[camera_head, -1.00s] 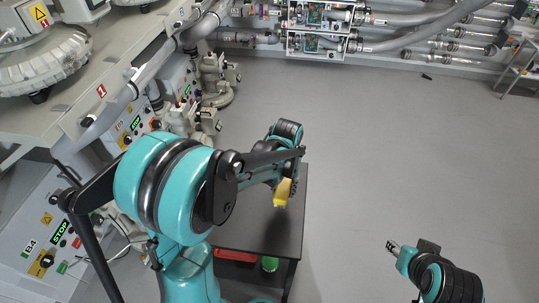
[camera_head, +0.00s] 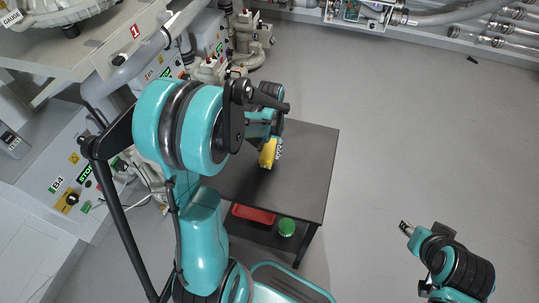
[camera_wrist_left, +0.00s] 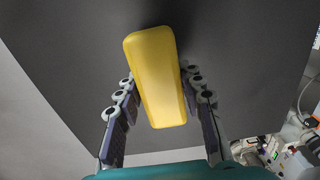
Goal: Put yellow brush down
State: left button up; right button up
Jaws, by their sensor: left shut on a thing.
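The yellow brush (camera_head: 268,153) is at the end of my left arm, over the dark table (camera_head: 308,165). In the left wrist view the yellow brush (camera_wrist_left: 157,78) lies between the two fingers of my left gripper (camera_wrist_left: 158,105), with the dark tabletop (camera_wrist_left: 245,60) behind it. My left gripper (camera_head: 271,150) is shut on the brush. A dark shadow shows by the brush's far end; I cannot tell whether it touches the table. My right gripper (camera_head: 406,228) is at the lower right over the floor, away from the table; its fingers are too small to read.
A red tray (camera_head: 253,214) and a green round item (camera_head: 286,227) sit on the shelf under the tabletop. Machines with a control panel (camera_head: 75,190) stand along the left. The right part of the tabletop is bare. Open grey floor lies to the right.

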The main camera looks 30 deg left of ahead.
pick_arm(q)
notch_tip(320, 180, down, 2)
jog(key=shift+f+b, duration=0.2)
jog(key=shift+b, duration=0.15)
jog(key=shift+r, duration=0.1)
jog(key=shift+f, duration=0.2)
jog(key=o, duration=1)
jog(key=shift+r, duration=0.1)
